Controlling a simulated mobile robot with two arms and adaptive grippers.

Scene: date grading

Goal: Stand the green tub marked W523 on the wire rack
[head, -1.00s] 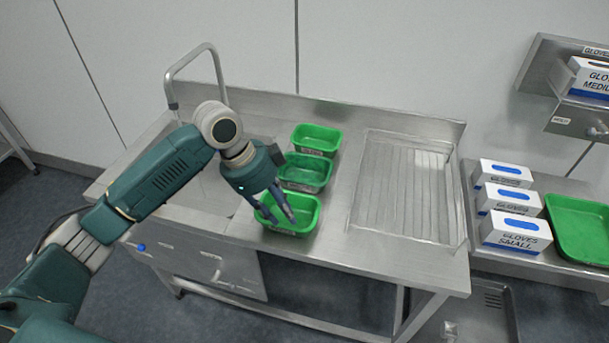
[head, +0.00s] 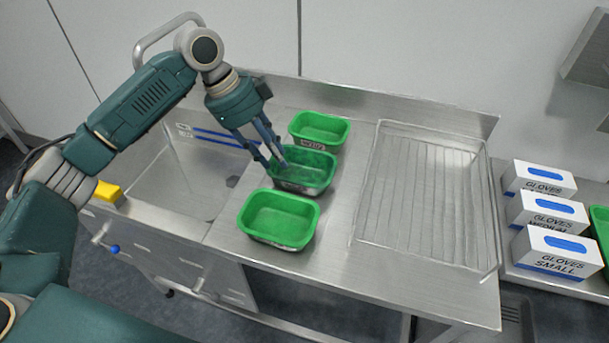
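Three green tubs stand in a row on the steel worktop: a far tub (head: 319,128), a middle tub (head: 318,172) and a near tub (head: 279,216). The far and middle tubs show front labels too small to read, so I cannot tell which is W523. The wire rack (head: 424,200) lies empty to their right. My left gripper (head: 274,165) points down at the left side of the middle tub, its two fingers apart with nothing seen between them. I cannot tell whether they touch its rim. My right gripper is not in view.
A sink (head: 185,178) lies left of the tubs, with a yellow sponge (head: 109,194) at its left edge. White glove boxes (head: 556,252) stand on a surface right of the rack. A raised steel edge (head: 400,108) runs along the back.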

